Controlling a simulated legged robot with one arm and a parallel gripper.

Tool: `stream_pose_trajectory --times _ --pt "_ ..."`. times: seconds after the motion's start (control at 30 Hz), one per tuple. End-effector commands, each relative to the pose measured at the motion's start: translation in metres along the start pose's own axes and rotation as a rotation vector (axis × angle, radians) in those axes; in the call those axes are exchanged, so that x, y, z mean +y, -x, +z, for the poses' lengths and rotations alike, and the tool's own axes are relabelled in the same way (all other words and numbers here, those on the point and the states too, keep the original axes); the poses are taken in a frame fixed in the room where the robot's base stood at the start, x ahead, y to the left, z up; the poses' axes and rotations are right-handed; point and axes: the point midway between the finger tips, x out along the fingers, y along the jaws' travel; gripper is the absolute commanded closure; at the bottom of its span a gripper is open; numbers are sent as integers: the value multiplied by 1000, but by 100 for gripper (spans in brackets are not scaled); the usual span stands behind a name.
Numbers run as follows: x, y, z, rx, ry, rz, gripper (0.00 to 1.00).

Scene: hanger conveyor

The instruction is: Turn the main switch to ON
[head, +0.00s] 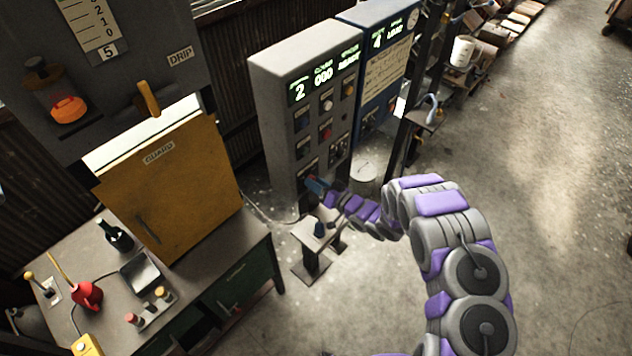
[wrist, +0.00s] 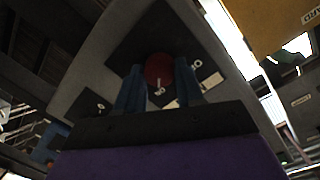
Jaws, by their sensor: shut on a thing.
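The main switch is a round red knob (wrist: 158,68) on a dark square plate (wrist: 150,35) in the wrist view. Small white marks stand on the plate around the knob, too small to read surely. My gripper (wrist: 160,72) has its two blue fingers on either side of the knob and is shut on it. In the head view my gripper (head: 317,187) reaches the lower front of the tall grey control cabinet (head: 275,105), whose lit display reads "2 000 READY". There the gripper hides the knob. I cannot tell which position the knob points to.
A blue cabinet (head: 375,75) stands just right of the grey one. A small stand (head: 317,235) is below my forearm. A yellow guard door (head: 165,185) and a cluttered workbench (head: 195,275) are at the left. The floor at the right is open.

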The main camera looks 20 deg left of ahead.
Motion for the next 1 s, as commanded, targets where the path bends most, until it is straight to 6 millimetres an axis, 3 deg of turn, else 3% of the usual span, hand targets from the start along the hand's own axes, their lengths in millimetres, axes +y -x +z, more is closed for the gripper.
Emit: stream_pose_trajectory --times 0.47,0.5,0.77,1.0 --pt "3 0 0 -1 -17 6 93" --pt "3 0 0 -1 -16 6 61" --pt "1 1 0 0 -14 3 38" --pt "0 2 0 0 -13 2 38"
